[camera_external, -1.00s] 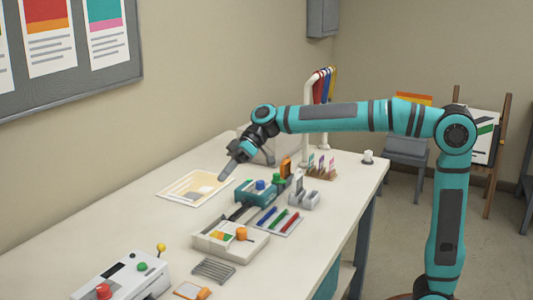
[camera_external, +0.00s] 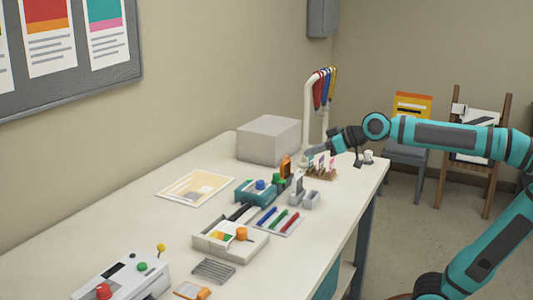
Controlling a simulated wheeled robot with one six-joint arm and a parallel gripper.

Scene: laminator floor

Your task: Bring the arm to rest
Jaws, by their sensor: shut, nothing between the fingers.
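My gripper (camera_external: 312,154) is at the end of the teal arm (camera_external: 440,134), over the far right part of the table near a small wooden rack of cards (camera_external: 321,170). Its fingers are shut with nothing in them. They point left. I cannot tell whether they are just above or behind the cards. The arm comes in from the right edge of the picture, and its upper link runs nearly level.
A grey box (camera_external: 270,139) stands at the back of the table (camera_external: 130,220). A white stand (camera_external: 309,110) holds coloured lanyards behind my gripper. A teal device (camera_external: 259,191), pens (camera_external: 278,221) and a sheet (camera_external: 195,187) lie left and nearer. Chairs stand behind the arm.

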